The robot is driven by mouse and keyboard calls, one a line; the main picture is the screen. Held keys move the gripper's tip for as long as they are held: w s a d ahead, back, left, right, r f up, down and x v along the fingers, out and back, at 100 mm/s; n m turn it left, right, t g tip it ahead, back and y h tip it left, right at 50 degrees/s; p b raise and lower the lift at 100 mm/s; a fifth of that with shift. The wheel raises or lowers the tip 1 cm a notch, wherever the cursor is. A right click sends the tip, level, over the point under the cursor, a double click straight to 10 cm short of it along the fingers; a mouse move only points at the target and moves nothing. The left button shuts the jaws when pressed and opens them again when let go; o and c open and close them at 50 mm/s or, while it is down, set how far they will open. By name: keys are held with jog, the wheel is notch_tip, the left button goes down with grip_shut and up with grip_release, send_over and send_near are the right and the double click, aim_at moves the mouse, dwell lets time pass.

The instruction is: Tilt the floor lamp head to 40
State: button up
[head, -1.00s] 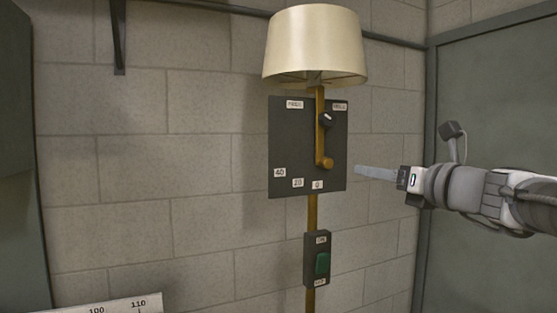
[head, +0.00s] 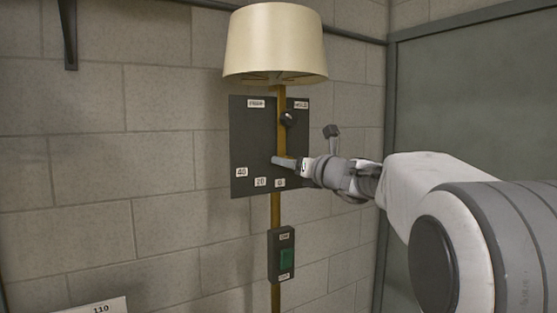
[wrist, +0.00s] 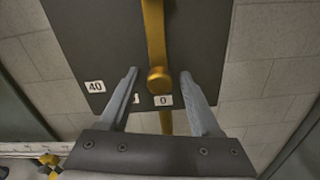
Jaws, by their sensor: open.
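The floor lamp has a cream shade (head: 276,42) on a brass pole. A dark panel (head: 246,130) on the pole carries marks 40, 20 and 0. In the wrist view the brass lever ends in a round knob (wrist: 160,79), just above the 0 label (wrist: 163,101); the 40 label (wrist: 95,87) is to the left. My gripper (wrist: 159,73) is open, one finger on each side of the knob, with gaps on both sides. In the head view my gripper (head: 278,160) is at the panel and mostly hides the lever's lower end.
A switch box with a green rocker (head: 287,259) is on the pole below the panel. A black knob (head: 288,118) is on the panel's upper right. A block wall is close behind, and a grey-green panel (head: 465,110) stands at right.

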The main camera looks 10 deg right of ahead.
jog(key=shift+w+a, duration=0.2)
jog(key=shift+w, duration=0.15)
grip_shut()
dwell(1.3)
